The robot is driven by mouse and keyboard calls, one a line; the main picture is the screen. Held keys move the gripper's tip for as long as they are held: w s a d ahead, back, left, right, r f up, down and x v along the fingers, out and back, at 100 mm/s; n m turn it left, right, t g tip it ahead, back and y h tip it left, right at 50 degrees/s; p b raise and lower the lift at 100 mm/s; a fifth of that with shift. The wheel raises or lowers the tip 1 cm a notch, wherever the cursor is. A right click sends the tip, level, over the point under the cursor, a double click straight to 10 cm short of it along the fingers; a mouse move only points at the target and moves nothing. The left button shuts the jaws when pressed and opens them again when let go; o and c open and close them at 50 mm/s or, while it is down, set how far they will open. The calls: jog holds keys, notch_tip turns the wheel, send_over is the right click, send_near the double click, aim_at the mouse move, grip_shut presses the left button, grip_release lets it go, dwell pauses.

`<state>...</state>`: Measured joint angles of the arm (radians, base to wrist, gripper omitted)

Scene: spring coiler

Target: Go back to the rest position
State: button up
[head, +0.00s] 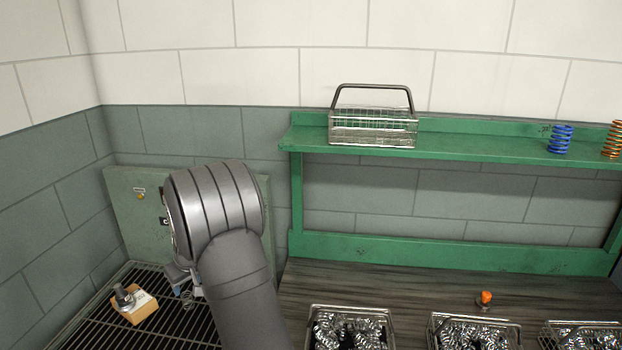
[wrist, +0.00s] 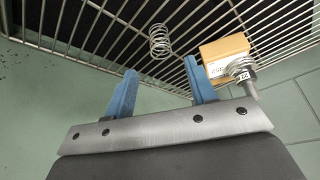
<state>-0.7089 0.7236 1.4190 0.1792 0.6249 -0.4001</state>
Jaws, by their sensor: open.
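My gripper shows in the wrist view (wrist: 160,88) with its two blue fingers spread apart and nothing between them. A silver coil spring (wrist: 159,42) sits on the wire rack just beyond the fingertips, apart from them. In the head view my grey arm reaches to the left over the rack and hides most of my gripper (head: 180,280). The spring (head: 188,299) is partly visible beside it there.
A small cardboard box (head: 135,308) with a metal part on it lies on the black wire rack (head: 90,330). A green panel (head: 125,215) stands behind. A wire basket (head: 372,128) and coloured springs (head: 561,139) stand on the green shelf (head: 480,150). Trays of springs (head: 350,308) line the bench.

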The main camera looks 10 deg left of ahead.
aim_at(186, 294)
jog(key=x, duration=0.9)
jog(key=shift+a+f, duration=0.1)
jog(key=shift+f, duration=0.15)
jog(key=shift+r, duration=1.25)
